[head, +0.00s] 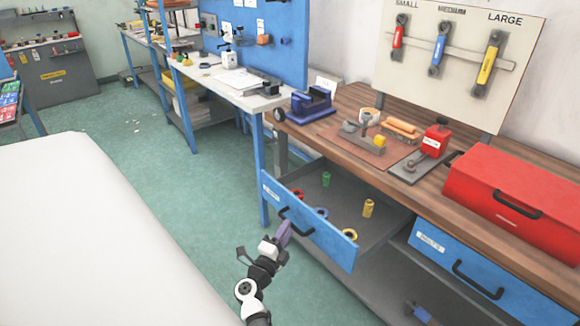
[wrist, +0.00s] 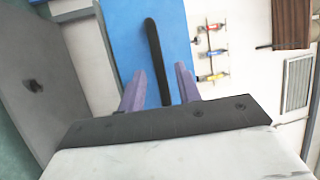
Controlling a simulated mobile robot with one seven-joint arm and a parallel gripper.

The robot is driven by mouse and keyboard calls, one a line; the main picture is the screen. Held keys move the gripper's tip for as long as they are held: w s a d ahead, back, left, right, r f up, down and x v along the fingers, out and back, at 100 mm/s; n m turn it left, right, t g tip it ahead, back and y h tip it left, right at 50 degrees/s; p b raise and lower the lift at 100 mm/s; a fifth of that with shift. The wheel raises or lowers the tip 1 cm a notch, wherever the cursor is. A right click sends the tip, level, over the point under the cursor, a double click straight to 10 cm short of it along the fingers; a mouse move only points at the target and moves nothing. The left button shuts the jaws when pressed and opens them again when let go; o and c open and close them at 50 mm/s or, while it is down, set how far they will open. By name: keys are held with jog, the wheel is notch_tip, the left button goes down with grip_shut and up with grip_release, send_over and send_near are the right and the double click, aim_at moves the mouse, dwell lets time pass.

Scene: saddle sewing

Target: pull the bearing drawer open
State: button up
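The bearing drawer has a blue front (head: 335,240) with a small white label, and it stands pulled out from under the wooden bench. Its grey inside shows several coloured rings and small cylinders. Its black handle (head: 297,221) is on the left part of the front. My gripper (head: 284,233) is at the handle, with purple fingers. In the wrist view, my gripper (wrist: 159,85) is open, and the black handle (wrist: 153,50) runs between the fingers with gaps on both sides. The handle's near end is hidden behind the gripper body.
A second blue drawer (head: 480,272) sits to the right, with a red toolbox (head: 515,205) on the bench (head: 350,105) above. A blue vise (head: 311,103) stands at the bench's left end. Green floor (head: 200,225) is free left of the drawer. A white surface (head: 80,230) fills the left foreground.

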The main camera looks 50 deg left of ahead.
jog(key=b+v, duration=0.1)
jog(key=v, duration=0.9)
jog(key=shift+s+d+b, duration=0.15)
jog(key=shift+s+b, duration=0.15)
jog(key=shift+b, duration=0.05)
jog(key=shift+f, duration=0.1)
